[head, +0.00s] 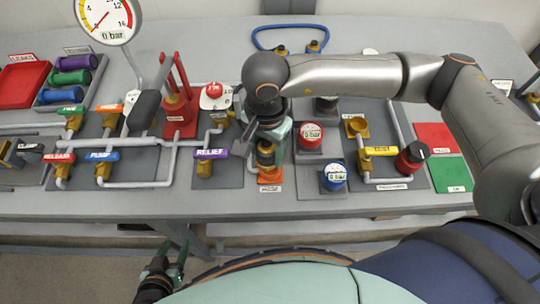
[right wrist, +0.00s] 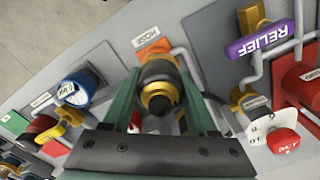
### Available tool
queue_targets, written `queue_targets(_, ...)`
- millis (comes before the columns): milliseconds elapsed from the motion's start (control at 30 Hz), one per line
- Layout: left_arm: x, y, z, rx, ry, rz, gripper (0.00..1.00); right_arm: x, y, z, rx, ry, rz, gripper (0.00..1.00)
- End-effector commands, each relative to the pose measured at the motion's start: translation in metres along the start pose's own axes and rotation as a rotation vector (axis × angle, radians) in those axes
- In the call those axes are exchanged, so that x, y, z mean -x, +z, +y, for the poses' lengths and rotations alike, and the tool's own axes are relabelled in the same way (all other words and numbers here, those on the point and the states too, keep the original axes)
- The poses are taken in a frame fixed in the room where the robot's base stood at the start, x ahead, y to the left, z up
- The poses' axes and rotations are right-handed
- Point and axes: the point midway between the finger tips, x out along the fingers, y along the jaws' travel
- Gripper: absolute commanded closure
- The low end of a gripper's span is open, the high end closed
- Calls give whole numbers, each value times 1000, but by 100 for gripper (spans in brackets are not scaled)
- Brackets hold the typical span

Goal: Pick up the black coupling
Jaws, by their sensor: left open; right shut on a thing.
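The black coupling (right wrist: 158,72) is a dark cylinder with brass-coloured parts. It sits between the green fingers of my right gripper (right wrist: 160,92), which is shut on it in the right wrist view. In the head view the right gripper (head: 268,148) reaches down over the coupling (head: 265,158), partly hiding it. The coupling is above the orange base (head: 271,177) labelled HOSE; whether they touch is unclear. My left gripper (head: 181,258) is open and empty, low in front of the bench edge.
The purple RELIEF valve (head: 211,154) stands left of the coupling. Red (head: 311,136) and blue (head: 333,176) capped gauges stand close to its right. A blue hose (head: 290,25) lies behind. The bench's front strip (head: 330,207) is clear.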

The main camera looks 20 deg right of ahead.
Motion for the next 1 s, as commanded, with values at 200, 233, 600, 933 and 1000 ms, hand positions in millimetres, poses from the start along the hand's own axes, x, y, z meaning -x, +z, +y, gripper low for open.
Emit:
queue_targets(200, -10, 11, -1, 0, 0, 0, 46, 51, 44, -16, 12, -8, 2, 100)
queue_targets(233, -12, 13, -1, 0, 0, 0, 46, 52, 53, -19, 13, -5, 0, 100)
queue_targets(600, -21, 24, -2, 0, 0, 0, 46, 82, 114, -40, 6, -2, 0, 100)
queue_targets(933, -22, 25, -2, 0, 0, -1, 46, 89, 125, -43, 2, 0, -1, 100)
queue_targets(1000, -22, 25, -2, 0, 0, -1, 46, 89, 125, -43, 2, 0, -1, 100)
